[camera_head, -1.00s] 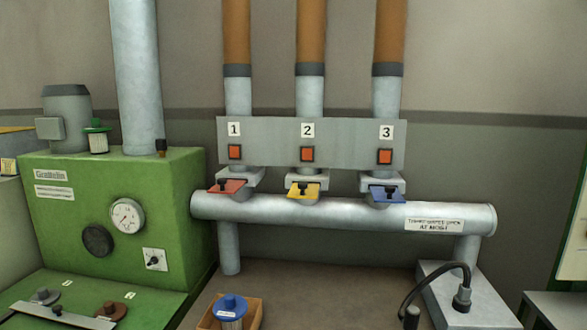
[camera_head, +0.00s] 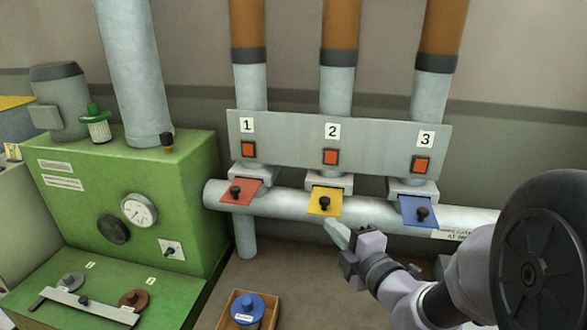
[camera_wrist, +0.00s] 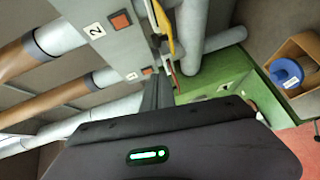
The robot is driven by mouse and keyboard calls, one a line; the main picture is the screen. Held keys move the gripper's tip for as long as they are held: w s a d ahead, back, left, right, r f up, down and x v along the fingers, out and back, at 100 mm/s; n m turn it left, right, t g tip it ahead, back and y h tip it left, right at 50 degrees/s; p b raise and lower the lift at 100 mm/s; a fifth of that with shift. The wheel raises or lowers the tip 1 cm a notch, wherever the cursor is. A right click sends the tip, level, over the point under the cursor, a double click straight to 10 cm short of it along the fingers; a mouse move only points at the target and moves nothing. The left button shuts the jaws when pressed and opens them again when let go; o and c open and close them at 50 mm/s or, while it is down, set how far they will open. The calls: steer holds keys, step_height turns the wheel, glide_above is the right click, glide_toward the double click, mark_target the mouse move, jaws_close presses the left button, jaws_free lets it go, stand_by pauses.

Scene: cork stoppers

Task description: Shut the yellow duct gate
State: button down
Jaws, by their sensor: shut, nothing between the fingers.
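The yellow duct gate (camera_head: 325,194) is a flat plate with a black knob (camera_head: 324,204). It sticks out toward me from the fitting under pipe 2, above the horizontal duct. My gripper (camera_head: 333,230) is shut and empty, with its tips just below and slightly right of the yellow plate's front edge. I cannot tell whether they touch it. In the wrist view the yellow gate (camera_wrist: 164,28) appears edge-on, past the tips of my gripper (camera_wrist: 156,82).
A red gate (camera_head: 240,190) and a blue gate (camera_head: 416,210) stick out on either side. A grey panel (camera_head: 290,138) with several orange buttons is above. The horizontal duct (camera_head: 285,204) runs behind the gates. A green machine (camera_head: 90,200) stands left; a wooden box (camera_head: 228,312) is below.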

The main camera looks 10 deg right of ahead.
mark_target(332, 191)
steer(key=w, duration=0.4)
steer(key=w+f, duration=0.1)
steer(key=w, duration=0.2)
steer(key=shift+f+b, duration=0.1)
steer(key=shift+b, duration=0.2)
steer(key=shift+w+d, duration=0.2)
steer(key=shift+w, duration=0.25)
steer(key=w+p, duration=0.1)
steer(key=w, duration=0.1)
steer(key=w+d+p, duration=0.1)
steer(key=w+p, duration=0.1)
steer(key=w, duration=0.1)
steer(key=w+d+p, duration=0.1)
steer(key=w+p, duration=0.1)
steer(key=shift+w+d+r, duration=0.2)
